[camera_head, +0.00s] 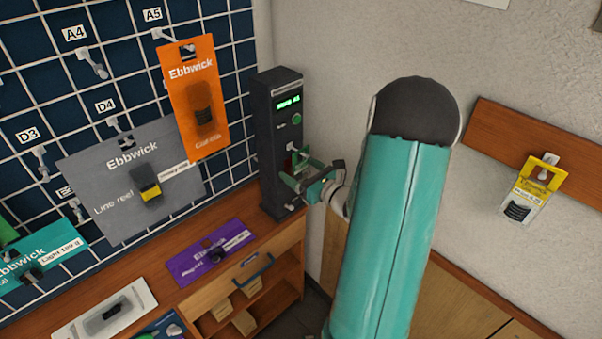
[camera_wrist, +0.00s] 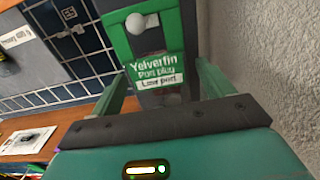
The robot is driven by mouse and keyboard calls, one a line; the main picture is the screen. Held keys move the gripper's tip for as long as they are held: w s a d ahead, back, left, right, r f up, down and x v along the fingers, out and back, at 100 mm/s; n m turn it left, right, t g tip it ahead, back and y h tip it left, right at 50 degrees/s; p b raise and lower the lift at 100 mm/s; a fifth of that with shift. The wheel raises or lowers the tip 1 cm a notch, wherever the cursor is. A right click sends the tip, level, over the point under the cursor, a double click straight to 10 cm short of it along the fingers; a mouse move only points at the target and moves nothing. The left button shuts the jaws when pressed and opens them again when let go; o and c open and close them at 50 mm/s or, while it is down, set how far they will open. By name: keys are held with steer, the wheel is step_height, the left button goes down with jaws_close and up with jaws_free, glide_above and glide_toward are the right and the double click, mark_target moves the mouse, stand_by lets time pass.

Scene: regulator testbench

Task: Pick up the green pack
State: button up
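The green pack (camera_wrist: 156,72) is in the wrist view, a green card with white lettering and a pale label strip. It hangs from a hook with a round white end. In the head view the dark upright device (camera_head: 279,115) stands where it hangs, and my gripper mostly hides the pack there. My gripper (camera_head: 312,182) is at the front of the device. In the wrist view my gripper (camera_wrist: 165,80) is open, with one finger on each side of the pack. I cannot tell whether either finger touches it.
A pegboard on the left holds an orange pack (camera_head: 197,125) and a grey pack (camera_head: 112,195). A purple pack (camera_head: 212,253) lies on the wooden bench (camera_head: 262,240). A yellow pack (camera_head: 527,198) hangs on the right wall. Bare wall lies close right of the device.

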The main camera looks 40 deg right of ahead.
steer(key=c, duration=1.1)
steer(key=shift+r, duration=0.15)
